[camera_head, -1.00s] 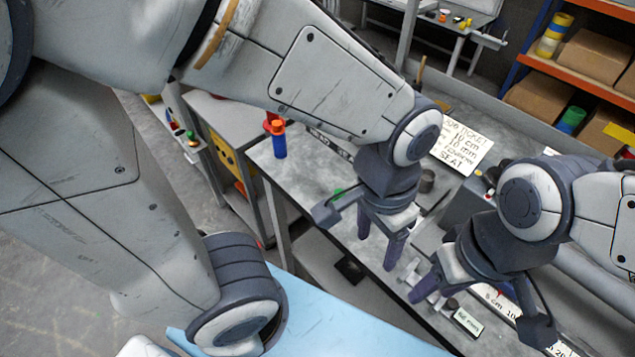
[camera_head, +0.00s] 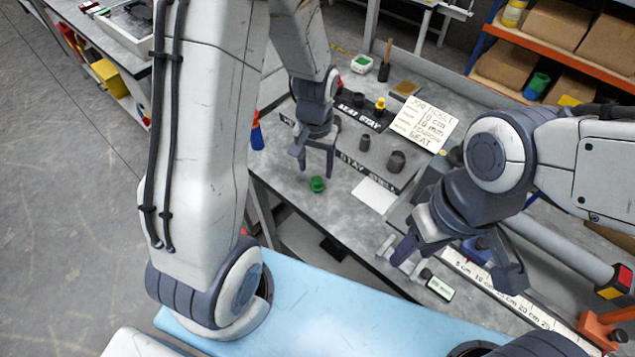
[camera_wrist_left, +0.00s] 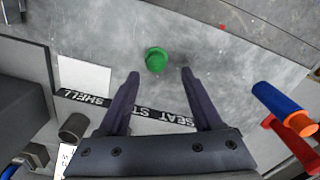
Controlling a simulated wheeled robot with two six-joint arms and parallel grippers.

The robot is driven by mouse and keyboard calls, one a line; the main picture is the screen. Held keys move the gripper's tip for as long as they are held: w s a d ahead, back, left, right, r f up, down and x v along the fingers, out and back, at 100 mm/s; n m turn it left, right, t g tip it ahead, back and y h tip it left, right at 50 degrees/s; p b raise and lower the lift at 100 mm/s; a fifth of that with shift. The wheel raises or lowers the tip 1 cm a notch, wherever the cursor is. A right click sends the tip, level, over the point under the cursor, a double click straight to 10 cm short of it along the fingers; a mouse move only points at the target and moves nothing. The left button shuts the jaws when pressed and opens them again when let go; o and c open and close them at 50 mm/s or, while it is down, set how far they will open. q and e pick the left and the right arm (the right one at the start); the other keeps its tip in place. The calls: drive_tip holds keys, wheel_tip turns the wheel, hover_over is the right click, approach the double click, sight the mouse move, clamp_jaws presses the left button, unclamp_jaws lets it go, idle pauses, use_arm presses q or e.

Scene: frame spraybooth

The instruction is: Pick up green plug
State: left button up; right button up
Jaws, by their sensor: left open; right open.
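A green plug (camera_head: 317,184) sits on the grey bench top near its front edge. In the left wrist view the green plug (camera_wrist_left: 156,60) lies just beyond and between the open fingertips, apart from both. My left gripper (camera_head: 315,170) is open and empty, with its fingers pointing down close to the plug; it also shows in the left wrist view (camera_wrist_left: 159,73). My right gripper (camera_head: 452,255) is open over the right part of the bench, well away from the plug.
Black label strips (camera_head: 366,172), dark cylinders (camera_head: 397,161) and a yellow plug (camera_head: 380,106) stand behind. A blue and orange-red tool (camera_wrist_left: 284,110) lies to the side in the wrist view. A white card (camera_head: 374,194) lies right of the plug; bare bench surrounds the plug.

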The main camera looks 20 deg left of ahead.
sight(317, 180)
use_arm(q)
drive_tip(key=f, duration=0.3)
drive_tip(key=shift+s+d+f, duration=0.25)
drive_tip(key=shift+s+f, duration=0.15)
drive_tip(key=shift+f+p, duration=0.3)
drive_tip(key=shift+f, duration=0.1)
clamp_jaws()
